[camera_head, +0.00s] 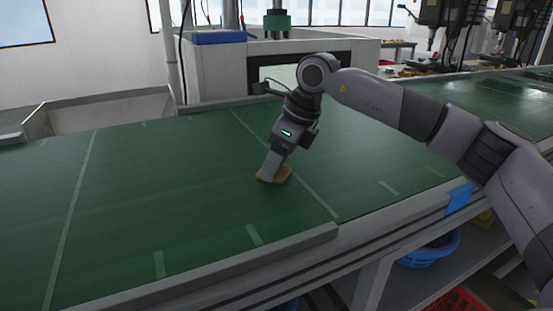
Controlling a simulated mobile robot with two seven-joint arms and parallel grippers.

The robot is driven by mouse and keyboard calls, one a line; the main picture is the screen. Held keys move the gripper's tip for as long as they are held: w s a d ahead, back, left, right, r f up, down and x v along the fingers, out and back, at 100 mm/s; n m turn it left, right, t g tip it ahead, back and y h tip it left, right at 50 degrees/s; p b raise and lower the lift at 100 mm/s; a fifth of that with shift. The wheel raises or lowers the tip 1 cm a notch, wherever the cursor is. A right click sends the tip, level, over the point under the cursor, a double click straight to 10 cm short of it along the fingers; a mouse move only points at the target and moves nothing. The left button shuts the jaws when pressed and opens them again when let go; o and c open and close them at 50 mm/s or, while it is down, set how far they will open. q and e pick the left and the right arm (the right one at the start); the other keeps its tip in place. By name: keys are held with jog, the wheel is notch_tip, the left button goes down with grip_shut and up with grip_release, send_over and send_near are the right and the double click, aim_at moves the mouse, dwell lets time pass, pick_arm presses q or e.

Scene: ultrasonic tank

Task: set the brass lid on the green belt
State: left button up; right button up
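The brass lid (284,175) is a small golden-yellow piece at the middle of the head view, at the green belt's surface. The green belt (150,190) is wide and flat and runs across the view, with pale stripes. My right gripper (270,171) points down from above, slightly tilted, with its fingertips at the lid. The fingers hide part of the lid, and I cannot tell whether they grip it or whether the lid rests fully on the belt. My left gripper is out of view.
A grey rail (235,258) edges the belt's near side. A pale machine (220,75) stands behind the belt. A blue basket (432,252) and a red crate (462,301) sit below at the right. The belt around the lid is clear.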

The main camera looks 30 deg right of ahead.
jog(key=o, duration=0.4)
jog(key=v, duration=1.2)
jog(key=shift+r+p, duration=0.1)
jog(key=shift+p, duration=0.25)
